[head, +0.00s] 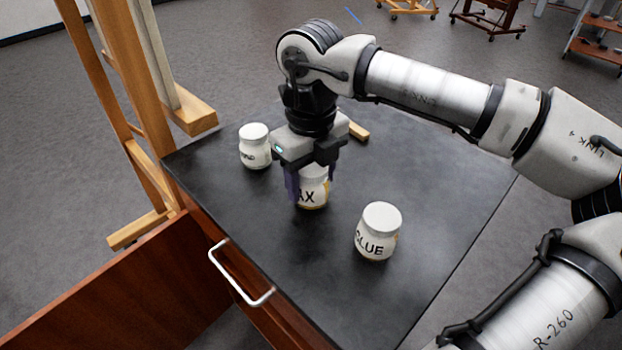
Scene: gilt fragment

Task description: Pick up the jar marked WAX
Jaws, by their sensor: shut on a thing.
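The jar marked WAX (314,193) is white with black lettering, of which "AX" shows. It stands upright near the middle of the dark tabletop (330,270); I cannot tell whether its base touches the surface. My gripper (311,187) points down over it, with its fingers on either side, shut on the jar. The jar's lid and upper part are mostly hidden by the gripper.
A white jar marked GLUE (378,232) stands to the right and nearer. Another white jar (255,146), its label hard to read, stands behind to the left. A wooden piece (357,132) lies behind my gripper. A wooden easel (135,120) stands left of the table.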

